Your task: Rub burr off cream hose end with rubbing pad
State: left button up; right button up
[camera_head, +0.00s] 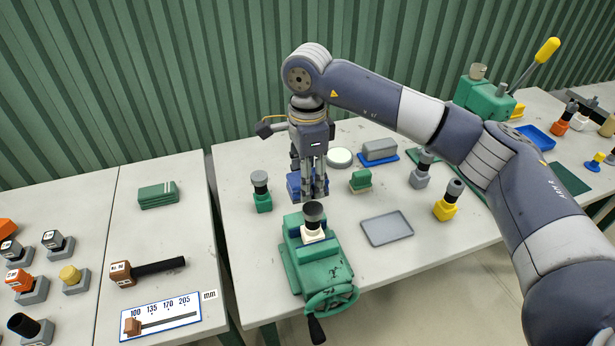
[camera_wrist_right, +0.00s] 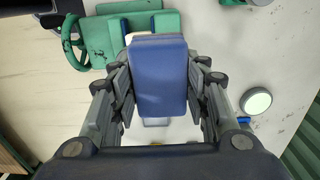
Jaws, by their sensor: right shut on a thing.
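My right gripper (camera_head: 312,198) points straight down over the table and is shut on a blue block-shaped pad (camera_head: 293,186). In the right wrist view the pad (camera_wrist_right: 160,75) sits between the fingers. The cream hose end (camera_head: 313,233), a cream block with a dark flared tube on top, stands upright in the green vise (camera_head: 300,268). The pad is above and just behind the hose end in the head view, seemingly apart from it. In the wrist view the pad hides most of the hose end. No burr can be made out. My left gripper is not in view.
The vise handwheel (camera_head: 331,292) juts over the table's front edge. A grey tray (camera_head: 387,229), a yellow-based hose end (camera_head: 448,202), a green-based one (camera_head: 261,192), a green-topped brush (camera_head: 361,180) and a round white-topped disc (camera_head: 340,158) stand around. A left table holds a length gauge (camera_head: 160,318).

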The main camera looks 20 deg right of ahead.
aim_at(315, 213)
jog(key=shift+f+b, duration=0.55)
jog(key=shift+f, duration=0.15)
dwell(0.6)
jog(key=s+b, duration=0.1)
jog(key=s, duration=0.6)
jog(key=shift+d, duration=0.15)
dwell(0.4)
jog(key=shift+b, duration=0.3)
jog(key=shift+w+b, duration=0.35)
jog(key=shift+w, duration=0.7)
jog(key=shift+w+a+b, duration=0.2)
jog(key=shift+w+b, duration=0.15)
jog(key=shift+w, duration=2.1)
